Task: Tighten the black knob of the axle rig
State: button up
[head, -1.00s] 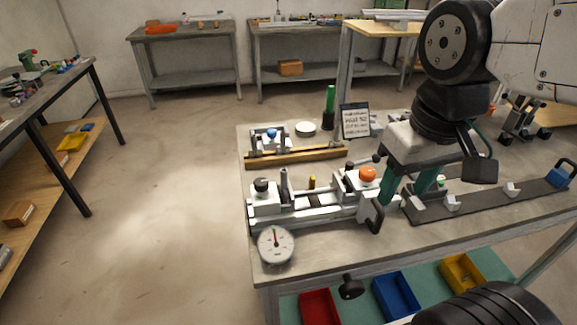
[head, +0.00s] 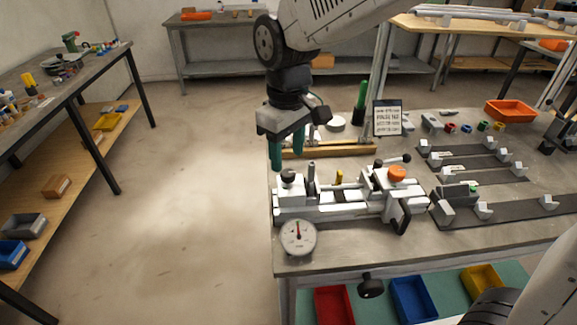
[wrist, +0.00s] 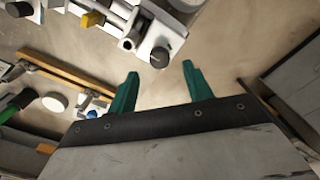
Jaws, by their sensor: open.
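The axle rig (head: 340,210) is a pale metal fixture on the near left part of the bench. Its black knob (head: 288,175) sits on top of the block at the rig's left end. In the wrist view the knob (wrist: 159,57) appears just beyond the fingertips, between their lines. My gripper (head: 287,160) has two green fingers, pointing down, at the rig's left end near the knob. In the wrist view my gripper (wrist: 160,69) is open, with nothing between the fingers. I cannot tell the exact height gap to the knob.
An orange knob (head: 397,173) tops the rig's right block, with a black handle beside it. A round dial gauge (head: 298,237) stands in front. A wooden bar (head: 330,150) lies behind the rig. A sign (head: 387,118) stands farther back. Floor left of the bench is clear.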

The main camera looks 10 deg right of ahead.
aim_at(288, 172)
jog(key=shift+f, duration=2.2)
jog(key=c, duration=1)
